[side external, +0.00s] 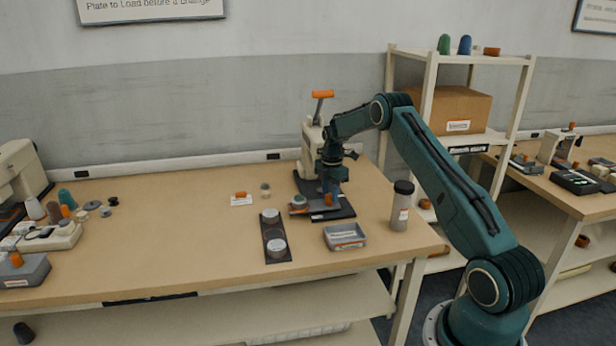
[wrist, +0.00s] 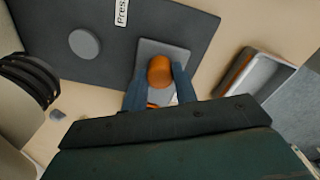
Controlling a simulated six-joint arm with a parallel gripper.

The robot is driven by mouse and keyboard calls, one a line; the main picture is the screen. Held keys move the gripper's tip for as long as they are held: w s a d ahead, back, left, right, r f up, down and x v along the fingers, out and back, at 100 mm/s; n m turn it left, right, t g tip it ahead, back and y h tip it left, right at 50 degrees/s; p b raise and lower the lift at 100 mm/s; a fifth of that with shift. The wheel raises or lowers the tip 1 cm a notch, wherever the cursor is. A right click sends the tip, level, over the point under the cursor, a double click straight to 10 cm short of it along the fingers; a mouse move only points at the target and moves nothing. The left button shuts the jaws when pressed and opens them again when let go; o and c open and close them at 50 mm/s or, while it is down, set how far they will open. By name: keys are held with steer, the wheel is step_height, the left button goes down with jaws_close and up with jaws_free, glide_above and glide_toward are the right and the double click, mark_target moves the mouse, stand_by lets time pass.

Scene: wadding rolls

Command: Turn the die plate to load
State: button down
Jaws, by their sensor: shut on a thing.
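The hand press (side external: 309,160) stands on a dark base (side external: 345,209) near the table's back right, with an orange-topped lever (side external: 322,94) raised. In the wrist view, a grey plate (wrist: 178,47) with an upright orange knob (wrist: 160,70) lies at the edge of the dark base, which bears a "Press" label (wrist: 121,12). I take this plate to be the die plate. My gripper (wrist: 157,82) is shut on the orange knob, one blue finger on each side. In the side view my gripper (side external: 331,195) points down at the press's front. The fingers hide part of the plate.
A grey tray (side external: 345,237) stands in front of the press, a dark-capped bottle (side external: 401,207) to its right. A dark strip (side external: 266,235) with two round pieces lies left of the tray. A shelf (side external: 460,58) stands behind my arm.

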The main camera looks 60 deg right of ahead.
steer(key=c, duration=1.1)
jaws_free()
steer(key=shift+r, duration=0.15)
step_height(320, 180, up, 14)
steer(key=shift+f, duration=0.2)
